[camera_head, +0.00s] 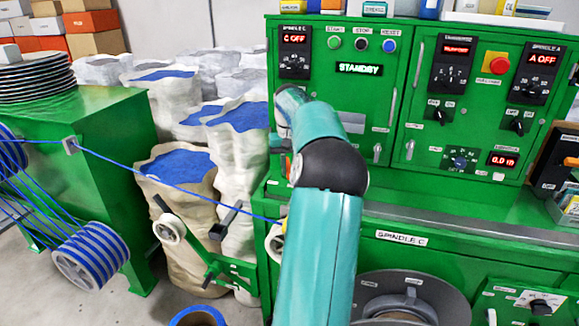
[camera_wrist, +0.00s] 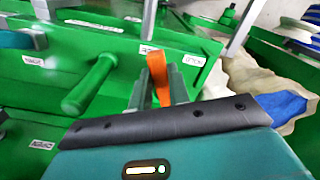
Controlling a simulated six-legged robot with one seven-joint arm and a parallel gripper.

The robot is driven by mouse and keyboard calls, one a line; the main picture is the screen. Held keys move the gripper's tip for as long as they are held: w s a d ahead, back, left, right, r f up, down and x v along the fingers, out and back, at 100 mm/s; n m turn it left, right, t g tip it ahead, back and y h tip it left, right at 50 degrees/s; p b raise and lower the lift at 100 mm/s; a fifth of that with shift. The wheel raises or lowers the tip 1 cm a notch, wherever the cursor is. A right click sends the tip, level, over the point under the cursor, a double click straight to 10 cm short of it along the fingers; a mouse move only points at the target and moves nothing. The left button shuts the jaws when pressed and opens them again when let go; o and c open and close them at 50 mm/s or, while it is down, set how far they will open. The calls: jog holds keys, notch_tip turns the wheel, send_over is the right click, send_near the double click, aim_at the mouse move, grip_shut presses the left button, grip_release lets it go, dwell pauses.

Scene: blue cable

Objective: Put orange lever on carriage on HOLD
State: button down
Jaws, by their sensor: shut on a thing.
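In the wrist view the orange lever (camera_wrist: 158,75) stands up between the two grey fingers of my gripper (camera_wrist: 158,92). The fingers are shut on it, and its upper end shows above them. The lever sits at a green machine part, the carriage (camera_wrist: 110,62), with small white labels on either side of it. I cannot read these labels for certain, so the lever's setting is unclear. In the head view my teal arm reaches to the left end of the green machine and hides my gripper. A small orange patch shows beside the arm; I cannot tell if it is the lever.
A green cylindrical handle (camera_wrist: 90,83) juts out left of the lever. The green control cabinet (camera_head: 400,130) reads STANDBY. A blue cable (camera_head: 180,187) runs from the left reels to the machine. Pale sacks (camera_head: 178,215) stand behind it.

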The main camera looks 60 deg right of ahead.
jog(key=shift+w+a+r, duration=0.1)
jog(key=shift+w+a, duration=0.05)
jog(key=shift+w, duration=0.15)
jog(key=m, duration=0.1)
jog(key=w+m, duration=0.1)
jog(key=m, duration=0.2)
jog(key=shift+w+a+m, duration=0.3)
jog(key=shift+w+a, duration=0.05)
jog(key=shift+w, duration=0.05)
jog(key=shift+w+d+m, duration=0.1)
jog(key=shift+w+m, duration=0.4)
jog(key=shift+m, duration=0.7)
jog(key=shift+w+m, duration=0.45)
jog(key=shift+m, duration=0.75)
jog(key=c, duration=1.3)
grip_release()
jog(key=shift+w+d, duration=0.1)
jog(key=shift+s, duration=0.3)
jog(key=shift+r, duration=0.45)
notch_tip(320, 180, up, 13)
